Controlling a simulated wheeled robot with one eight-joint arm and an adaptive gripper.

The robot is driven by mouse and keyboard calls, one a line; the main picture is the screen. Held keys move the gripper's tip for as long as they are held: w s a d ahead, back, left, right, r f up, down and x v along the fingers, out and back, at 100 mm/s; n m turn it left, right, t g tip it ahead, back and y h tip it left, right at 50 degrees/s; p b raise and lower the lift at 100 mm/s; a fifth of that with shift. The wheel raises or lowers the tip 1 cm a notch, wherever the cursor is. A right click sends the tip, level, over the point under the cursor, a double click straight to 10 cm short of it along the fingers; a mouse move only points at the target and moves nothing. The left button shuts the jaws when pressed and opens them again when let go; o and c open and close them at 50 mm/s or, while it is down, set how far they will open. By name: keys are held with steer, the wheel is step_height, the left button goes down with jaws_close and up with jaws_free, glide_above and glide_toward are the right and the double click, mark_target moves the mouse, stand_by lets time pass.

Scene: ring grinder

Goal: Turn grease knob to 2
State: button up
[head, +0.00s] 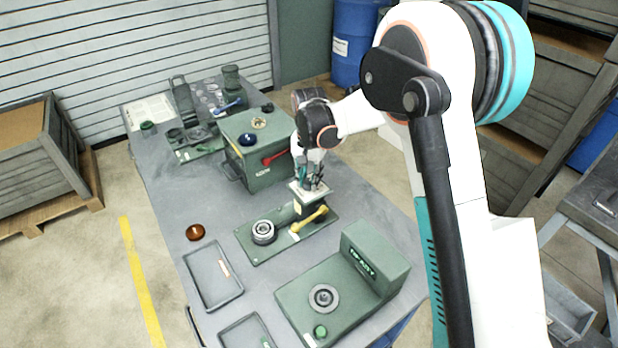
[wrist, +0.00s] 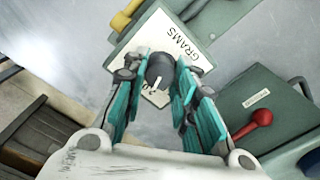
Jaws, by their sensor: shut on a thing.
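The grease knob (wrist: 160,70) is a dark round knob with a white pointer mark. It sits on a white dial plate (wrist: 178,35) printed "GRAMS", on top of a green fixture (head: 265,251) with a yellow lever (head: 310,219). My gripper (wrist: 161,66) has its teal fingers on both sides of the knob and is shut on it. In the head view my gripper (head: 310,184) points down at the top of the fixture's post, and the knob is hidden there. The dial's numbers cannot be read, so the setting cannot be told.
A green box (head: 240,128) with a red lever (head: 275,157) stands close behind my gripper. A metal ring part (head: 263,232) sits on the fixture's plate. A green machine (head: 338,308) and a shallow tray (head: 207,293) are nearer. An amber dish (head: 195,232) lies left.

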mark_target(309, 181)
steer(key=o, duration=1.1)
steer(key=shift+r, duration=0.1)
step_height(309, 181, up, 12)
steer(key=shift+f, duration=0.1)
